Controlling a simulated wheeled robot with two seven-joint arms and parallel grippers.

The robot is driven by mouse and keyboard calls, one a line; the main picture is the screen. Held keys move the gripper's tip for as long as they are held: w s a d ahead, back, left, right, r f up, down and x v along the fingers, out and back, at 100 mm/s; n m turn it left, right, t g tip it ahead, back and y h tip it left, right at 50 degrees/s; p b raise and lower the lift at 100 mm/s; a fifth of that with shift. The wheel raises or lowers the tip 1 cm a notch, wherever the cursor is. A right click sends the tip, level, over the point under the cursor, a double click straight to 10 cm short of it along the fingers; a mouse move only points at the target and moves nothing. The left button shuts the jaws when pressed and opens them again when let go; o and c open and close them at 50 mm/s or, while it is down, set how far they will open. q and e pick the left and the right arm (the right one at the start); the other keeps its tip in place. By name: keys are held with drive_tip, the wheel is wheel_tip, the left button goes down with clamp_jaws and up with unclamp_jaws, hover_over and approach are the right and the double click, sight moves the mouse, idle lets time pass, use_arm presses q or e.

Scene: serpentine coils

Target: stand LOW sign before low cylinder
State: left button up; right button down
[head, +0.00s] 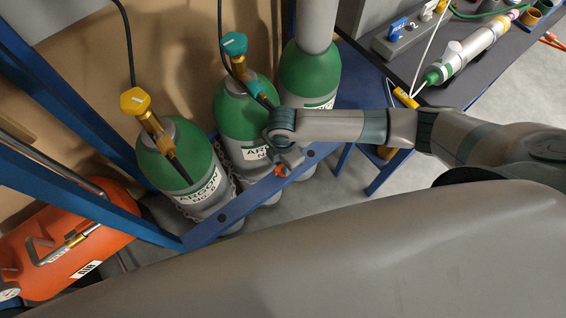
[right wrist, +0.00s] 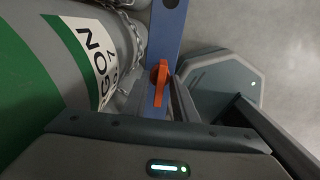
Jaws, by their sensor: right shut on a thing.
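Three grey-and-green gas cylinders stand in a row behind a blue rail: a left one (head: 178,160) with a yellow-topped valve, a middle one (head: 240,115) with a teal-topped valve, and a right one (head: 310,75). The left and middle ones have ARGON labels; I cannot tell which is low. My right gripper (head: 284,165) is at the rail in front of the middle cylinder, shut on a small orange clip (head: 280,170). In the right wrist view the orange clip (right wrist: 159,80) lies against the rail, beside a labelled cylinder (right wrist: 65,65). I see no readable LOW sign. My left gripper is out of view.
The blue rail (head: 215,228) runs along the cylinders' front, with a chain (right wrist: 139,42) by them. A dark bench (head: 462,90) at right holds a power strip (head: 410,35) and a small green-ended cylinder (head: 465,58).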

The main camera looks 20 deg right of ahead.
drive_tip(key=shift+s+f, duration=0.1)
drive_tip(key=shift+f, duration=0.65)
drive_tip(key=c, duration=1.4)
unclamp_jaws()
drive_tip(key=shift+o, duration=0.2)
drive_tip(key=shift+r, duration=0.15)
wheel_tip(320, 180, up, 17)
drive_tip(key=p, duration=1.6)
